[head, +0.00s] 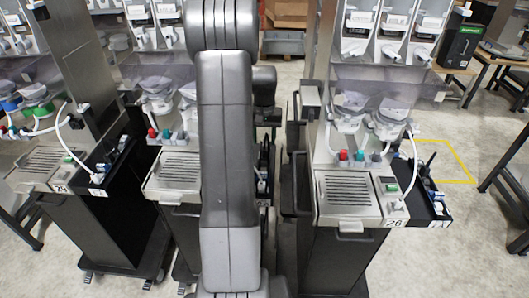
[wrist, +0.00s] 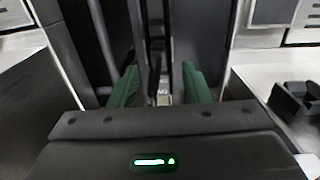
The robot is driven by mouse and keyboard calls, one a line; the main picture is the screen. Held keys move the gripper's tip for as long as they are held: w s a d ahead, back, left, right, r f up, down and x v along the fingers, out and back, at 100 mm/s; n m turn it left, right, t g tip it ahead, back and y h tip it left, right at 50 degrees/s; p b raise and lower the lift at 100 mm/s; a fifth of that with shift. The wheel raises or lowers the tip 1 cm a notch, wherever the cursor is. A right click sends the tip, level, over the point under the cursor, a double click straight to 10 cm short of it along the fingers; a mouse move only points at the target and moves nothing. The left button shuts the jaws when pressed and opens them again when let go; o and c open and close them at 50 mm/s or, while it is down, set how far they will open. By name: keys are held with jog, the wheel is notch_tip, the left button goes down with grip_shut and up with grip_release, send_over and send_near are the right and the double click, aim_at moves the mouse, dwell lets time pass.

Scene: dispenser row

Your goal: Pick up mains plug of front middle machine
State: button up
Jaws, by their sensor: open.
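My gripper (wrist: 161,84) is open in the wrist view, with its two green fingertips apart. Between and beyond them is a narrow dark tray or gap with a small pale label-like patch (wrist: 163,98) and thin dark upright shapes. I cannot make out a mains plug there for certain. The middle machine (head: 172,176) shows its left part in the head view: a steel drip grille and red, green and blue knobs. My arm hides its right side, where its plug might be. My gripper is also hidden behind my arm in the head view.
The left machine (head: 42,165) and right machine (head: 347,192) stand on either side, with white cables and black side trays. In the wrist view a black object (wrist: 298,98) lies on a pale surface at right.

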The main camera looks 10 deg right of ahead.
aim_at(264, 148)
jog(key=shift+f+p, duration=0.95)
jog(key=shift+f, duration=1.75)
jog(key=shift+c, duration=0.2)
grip_shut()
